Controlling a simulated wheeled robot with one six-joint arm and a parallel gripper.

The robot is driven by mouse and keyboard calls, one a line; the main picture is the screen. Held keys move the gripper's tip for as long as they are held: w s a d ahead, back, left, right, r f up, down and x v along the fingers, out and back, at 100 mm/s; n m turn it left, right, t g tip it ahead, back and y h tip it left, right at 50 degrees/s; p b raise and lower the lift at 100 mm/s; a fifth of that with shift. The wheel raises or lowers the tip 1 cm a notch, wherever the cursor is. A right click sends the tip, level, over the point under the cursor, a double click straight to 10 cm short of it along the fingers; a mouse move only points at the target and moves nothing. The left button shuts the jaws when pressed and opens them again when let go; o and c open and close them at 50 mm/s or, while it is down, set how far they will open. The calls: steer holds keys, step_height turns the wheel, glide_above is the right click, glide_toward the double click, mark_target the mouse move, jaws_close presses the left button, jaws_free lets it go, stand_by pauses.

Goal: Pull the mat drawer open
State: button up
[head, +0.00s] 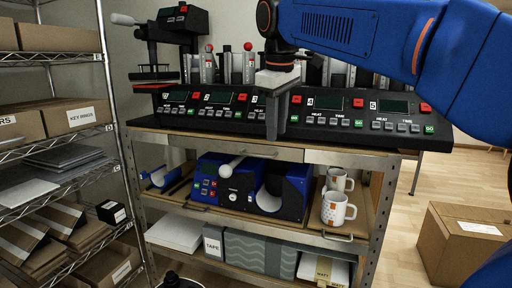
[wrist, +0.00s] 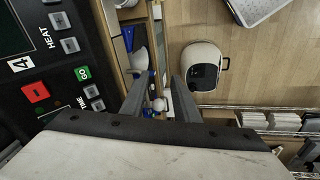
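A silver-fronted drawer with a long bar handle (head: 245,154) is set under the bench top (head: 150,133) in the head view and looks shut. A second front (head: 350,160) is to its right. No label tells me which is the mat drawer. My gripper (head: 272,130) points down in front of the press consoles, above and slightly right of the bar handle. In the wrist view my gripper (wrist: 158,88) has its two fingers apart with nothing seen held between them. Contact with the handle cannot be told.
Press consoles (head: 365,105) fill the bench top. The shelf below holds a blue mug press (head: 240,190) and white mugs (head: 337,209). A wire rack (head: 112,120) stands at left and a cardboard box (head: 455,240) on the floor at right. A white, black-topped bin (wrist: 202,68) stands on the floor.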

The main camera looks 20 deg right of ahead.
steer(key=w+a+r+n, duration=0.3)
steer(key=w+a+r, duration=0.1)
steer(key=w+r, duration=0.4)
glide_toward(256, 146)
steer(key=shift+g, duration=0.4)
steer(key=f, duration=0.2)
steer(key=s+f, duration=0.1)
steer(key=f, duration=0.2)
steer(key=s+f, duration=0.1)
steer(key=f, duration=0.2)
steer(key=shift+a+f, duration=0.1)
steer(key=shift+a, duration=0.25)
jaws_close()
